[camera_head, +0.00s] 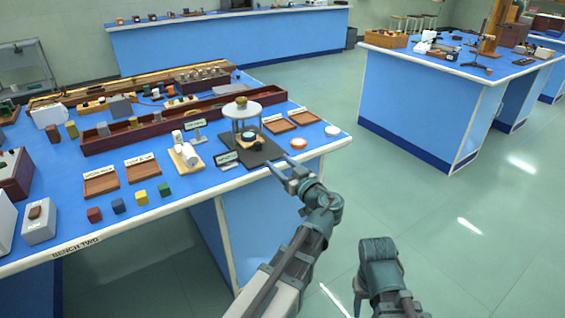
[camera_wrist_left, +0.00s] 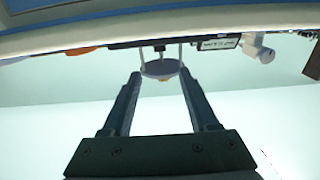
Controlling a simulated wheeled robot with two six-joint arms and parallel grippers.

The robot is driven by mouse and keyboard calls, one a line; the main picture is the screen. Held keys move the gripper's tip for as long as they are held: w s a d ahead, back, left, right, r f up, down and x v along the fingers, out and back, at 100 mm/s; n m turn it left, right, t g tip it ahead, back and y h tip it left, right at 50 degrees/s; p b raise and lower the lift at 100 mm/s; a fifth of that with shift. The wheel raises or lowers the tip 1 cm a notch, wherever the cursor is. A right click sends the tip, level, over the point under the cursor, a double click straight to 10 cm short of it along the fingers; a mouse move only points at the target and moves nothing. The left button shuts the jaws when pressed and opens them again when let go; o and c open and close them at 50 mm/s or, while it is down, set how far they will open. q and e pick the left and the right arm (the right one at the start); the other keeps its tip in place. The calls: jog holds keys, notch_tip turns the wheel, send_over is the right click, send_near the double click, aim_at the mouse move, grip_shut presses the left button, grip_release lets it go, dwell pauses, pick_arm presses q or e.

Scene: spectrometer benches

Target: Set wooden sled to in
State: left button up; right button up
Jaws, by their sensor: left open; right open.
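A pale wooden block (camera_head: 186,158) with a white cylinder on it stands on the blue bench, left of a glass-sided apparatus (camera_head: 243,126) with a round lid. I cannot tell for sure whether this block is the wooden sled. The apparatus is on a dark base (camera_head: 258,155) at the bench edge. My left gripper (camera_head: 279,162) is open and empty at the bench edge beside this base.
Wooden trays (camera_head: 101,184), small coloured cubes (camera_head: 118,206) and a long wooden trough (camera_head: 180,118) occupy the bench. An orange-white disc (camera_head: 299,143) and a white disc (camera_head: 332,131) lie right of the apparatus. Open floor (camera_head: 440,225) separates this bench from another (camera_head: 425,95).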

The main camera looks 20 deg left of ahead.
aim_at(259, 144)
pick_arm(q)
jog(key=x, duration=1.1)
jog(key=shift+w+a, duration=0.2)
dwell(0.4)
grip_shut()
dwell(0.3)
dwell(1.2)
